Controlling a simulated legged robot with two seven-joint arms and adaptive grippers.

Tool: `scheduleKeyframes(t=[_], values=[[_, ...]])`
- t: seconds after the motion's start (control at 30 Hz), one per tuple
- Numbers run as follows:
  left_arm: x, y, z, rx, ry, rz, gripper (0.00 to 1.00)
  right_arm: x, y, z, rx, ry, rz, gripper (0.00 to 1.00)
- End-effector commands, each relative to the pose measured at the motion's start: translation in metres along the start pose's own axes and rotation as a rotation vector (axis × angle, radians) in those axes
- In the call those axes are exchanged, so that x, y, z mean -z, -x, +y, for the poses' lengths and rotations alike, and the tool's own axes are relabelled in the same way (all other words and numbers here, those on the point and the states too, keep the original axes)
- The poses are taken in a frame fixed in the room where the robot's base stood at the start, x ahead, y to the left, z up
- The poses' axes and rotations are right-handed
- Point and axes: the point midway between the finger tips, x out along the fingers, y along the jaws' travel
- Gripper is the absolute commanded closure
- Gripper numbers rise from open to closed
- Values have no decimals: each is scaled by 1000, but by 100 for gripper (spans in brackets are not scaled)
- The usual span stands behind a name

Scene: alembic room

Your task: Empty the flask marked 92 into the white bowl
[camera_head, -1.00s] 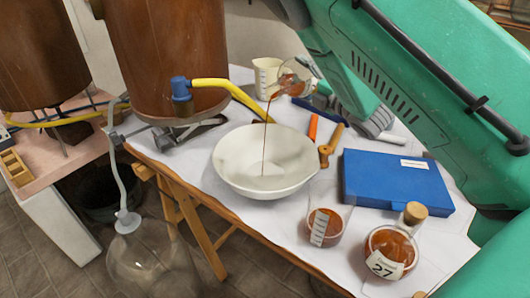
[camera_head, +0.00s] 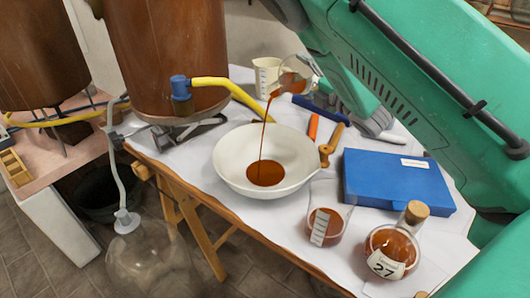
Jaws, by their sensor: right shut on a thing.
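The white bowl (camera_head: 230,150) sits upright on the covered table, with a round pool of brown-orange liquid (camera_head: 265,173) in its bottom. A clear flask (camera_head: 290,84) with brown-orange liquid is tilted beyond and above the bowl, mouth toward it. A stream runs from its mouth into the bowl. My right gripper (camera_head: 312,82) is shut on this flask; my green arm hides much of the grip. No number is legible on it. My left gripper is not in view.
A corked flask marked 27 (camera_head: 389,265) and a beaker of brown liquid (camera_head: 325,226) stand near the front edge. A blue case (camera_head: 395,181) lies right of the bowl. A white measuring jug (camera_head: 266,76), tools and a yellow-hosed copper vessel (camera_head: 175,55) are behind.

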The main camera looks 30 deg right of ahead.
Motion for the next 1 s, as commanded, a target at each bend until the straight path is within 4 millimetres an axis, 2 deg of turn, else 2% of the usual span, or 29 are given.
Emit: scheduleKeyframes(t=[1.0], values=[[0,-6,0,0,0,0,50,-5,-1,5,-24,55,-7,69]])
